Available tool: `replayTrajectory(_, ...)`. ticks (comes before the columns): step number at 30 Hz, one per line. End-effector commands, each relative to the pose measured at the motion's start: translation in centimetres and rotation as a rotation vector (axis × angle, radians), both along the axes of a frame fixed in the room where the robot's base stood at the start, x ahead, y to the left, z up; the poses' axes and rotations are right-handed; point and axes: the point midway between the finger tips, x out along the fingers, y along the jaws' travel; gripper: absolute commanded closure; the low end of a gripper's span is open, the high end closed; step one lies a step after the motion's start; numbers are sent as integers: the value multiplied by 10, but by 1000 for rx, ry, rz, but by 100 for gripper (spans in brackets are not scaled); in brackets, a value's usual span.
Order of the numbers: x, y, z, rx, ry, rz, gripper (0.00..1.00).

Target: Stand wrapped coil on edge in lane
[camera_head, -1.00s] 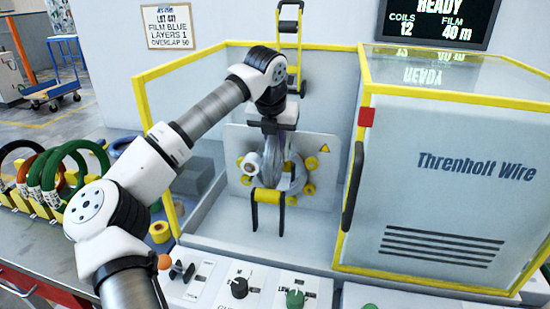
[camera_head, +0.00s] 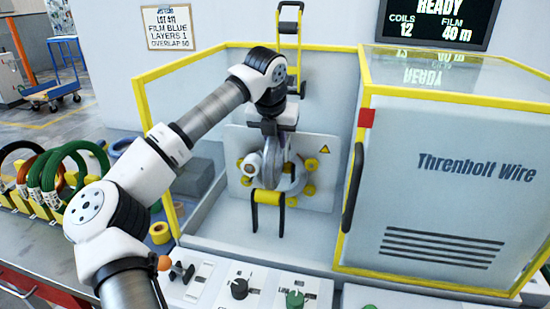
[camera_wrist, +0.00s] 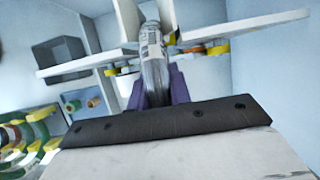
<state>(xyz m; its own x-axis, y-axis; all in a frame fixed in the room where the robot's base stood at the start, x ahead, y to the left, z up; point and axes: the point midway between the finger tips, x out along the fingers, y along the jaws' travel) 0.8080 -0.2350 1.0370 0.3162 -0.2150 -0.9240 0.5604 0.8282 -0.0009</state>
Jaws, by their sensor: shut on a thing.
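The wrapped coil (camera_head: 272,163) is a grey, film-covered ring, seen nearly edge-on in front of the machine's back plate. My gripper (camera_head: 271,130) is above it and shut on its upper part. In the wrist view the coil (camera_wrist: 152,62) stands between the purple finger pads (camera_wrist: 156,88), with a printed label on it. Its lower part is hard to separate from the machine's ring behind it. At the far left a rack with yellow dividers (camera_head: 40,207) holds several coils on edge; I cannot tell which lane is free.
Yellow rollers (camera_head: 309,190) surround the coil, and a yellow bar on black legs (camera_head: 267,197) stands below. The yellow-framed glass (camera_head: 165,150) is left, the machine's cabinet (camera_head: 440,190) right. Control knobs (camera_head: 240,288) line the front. Yellow rolls (camera_head: 160,232) sit outside the glass.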

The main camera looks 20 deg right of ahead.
Motion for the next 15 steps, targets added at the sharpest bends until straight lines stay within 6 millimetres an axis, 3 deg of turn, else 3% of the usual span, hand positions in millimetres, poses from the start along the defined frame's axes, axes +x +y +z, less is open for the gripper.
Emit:
replayTrajectory(8, 0, 0, 5, -2, -2, 0, 100)
replayTrajectory(15, 0, 0, 30, -1, -5, 1, 100)
